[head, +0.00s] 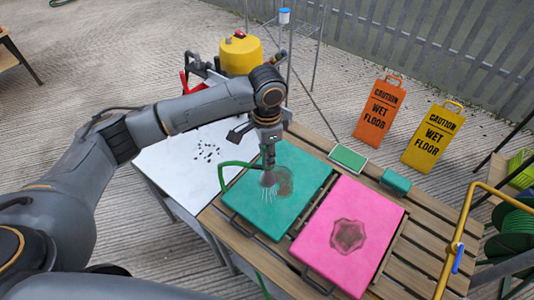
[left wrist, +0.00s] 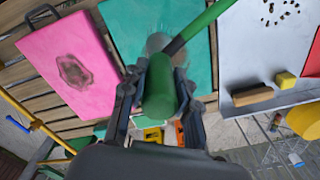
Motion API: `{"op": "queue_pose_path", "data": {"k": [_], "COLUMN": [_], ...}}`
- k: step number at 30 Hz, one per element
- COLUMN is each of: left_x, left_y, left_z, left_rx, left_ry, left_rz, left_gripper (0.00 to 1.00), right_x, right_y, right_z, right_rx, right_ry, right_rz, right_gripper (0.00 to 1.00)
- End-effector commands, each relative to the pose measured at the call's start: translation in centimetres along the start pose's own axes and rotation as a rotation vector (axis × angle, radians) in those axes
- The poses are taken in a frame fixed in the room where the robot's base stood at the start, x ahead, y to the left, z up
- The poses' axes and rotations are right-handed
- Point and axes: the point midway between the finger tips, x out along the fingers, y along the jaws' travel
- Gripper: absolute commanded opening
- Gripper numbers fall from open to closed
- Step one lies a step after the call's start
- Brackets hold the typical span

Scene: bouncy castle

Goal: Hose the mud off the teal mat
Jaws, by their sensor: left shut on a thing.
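The teal mat (head: 303,166) lies on a slatted wooden bench, with a brown mud patch (head: 285,183) near its middle. My left gripper (head: 268,150) is above the mat, shut on a green hose nozzle (left wrist: 160,88) that points down. Thin streaks of water spray (head: 268,192) fall from it onto the mat beside and partly over the mud. The green hose (head: 235,163) runs left from the nozzle over the mat's edge. In the left wrist view the teal mat (left wrist: 120,22) shows behind the nozzle, which hides part of the patch. My right gripper is not in view.
A pink mat (head: 365,205) with a dark stain lies to the right. A white table (head: 180,160) with dark specks stands left, a yellow canister (head: 240,55) behind. Two caution signs (head: 380,112) stand beyond the bench. A yellow pipe (head: 457,230) and hose reel (head: 515,228) are right.

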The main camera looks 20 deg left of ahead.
Motion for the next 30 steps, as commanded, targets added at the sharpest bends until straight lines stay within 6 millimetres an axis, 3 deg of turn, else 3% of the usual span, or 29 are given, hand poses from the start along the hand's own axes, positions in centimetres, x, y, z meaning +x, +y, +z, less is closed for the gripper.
{"op": "queue_pose_path", "data": {"k": [14,30], "left_x": [-0.1,-0.1], "left_y": [0.0,0.0], "left_z": [-0.1,-3.3], "left_rx": [0.0,0.0], "left_ry": [0.001,0.002], "left_rz": [0.0,0.0], "left_gripper": [0.02,0.02], "right_x": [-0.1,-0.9], "right_y": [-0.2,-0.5], "right_z": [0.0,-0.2], "right_rx": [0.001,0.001], "right_ry": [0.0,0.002], "right_rz": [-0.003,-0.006], "right_gripper": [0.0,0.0]}}
